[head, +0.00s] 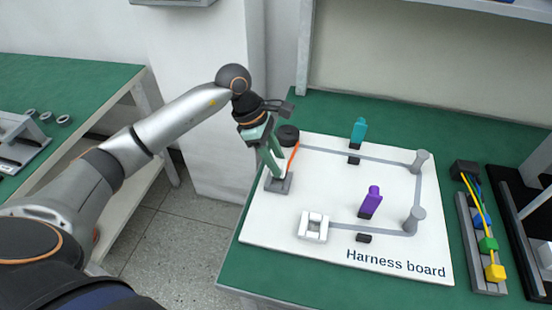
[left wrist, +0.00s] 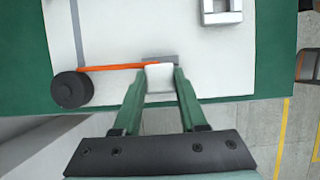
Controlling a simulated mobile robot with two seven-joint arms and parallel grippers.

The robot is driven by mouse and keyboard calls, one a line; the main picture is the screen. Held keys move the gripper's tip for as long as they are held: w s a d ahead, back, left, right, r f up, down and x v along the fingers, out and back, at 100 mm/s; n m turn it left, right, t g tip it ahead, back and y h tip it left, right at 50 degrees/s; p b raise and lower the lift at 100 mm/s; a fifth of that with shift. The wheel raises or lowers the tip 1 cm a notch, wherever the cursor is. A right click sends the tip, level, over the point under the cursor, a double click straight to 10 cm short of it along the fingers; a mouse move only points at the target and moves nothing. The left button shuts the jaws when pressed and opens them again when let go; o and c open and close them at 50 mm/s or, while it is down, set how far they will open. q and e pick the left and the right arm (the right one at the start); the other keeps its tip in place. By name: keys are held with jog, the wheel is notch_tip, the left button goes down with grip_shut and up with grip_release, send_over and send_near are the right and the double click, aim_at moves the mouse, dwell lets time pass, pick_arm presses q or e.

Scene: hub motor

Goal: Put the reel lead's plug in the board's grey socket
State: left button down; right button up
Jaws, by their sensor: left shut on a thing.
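The Harness board (head: 330,255) lies on the green bench. A black reel (head: 288,134) sits at its far left corner, and an orange lead (head: 294,155) runs from it towards the gripper. The grey socket (head: 279,187) is on the board's left edge. My left gripper (head: 277,172) points down over the socket. In the left wrist view its fingers (left wrist: 160,80) are shut on the white plug (left wrist: 159,78), with the orange lead (left wrist: 118,67) reaching it and the socket (left wrist: 163,57) just beyond. I cannot tell whether the plug is in the socket. My right gripper is out of view.
A teal piece (head: 359,131) and a purple piece (head: 371,202) stand upright on the board. Grey posts (head: 420,162) and a white frame (head: 313,226) are also on it. A rack with coloured connectors (head: 488,244) stands to the right. Floor lies left of the bench.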

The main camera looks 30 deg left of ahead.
pick_arm(q)
jog(key=shift+f+b, duration=0.25)
jog(key=shift+b, duration=0.2)
dwell(0.3)
jog(key=shift+f+b, duration=0.95)
jog(key=shift+f, duration=0.15)
dwell(0.4)
jog(key=shift+c, duration=1.9)
grip_release()
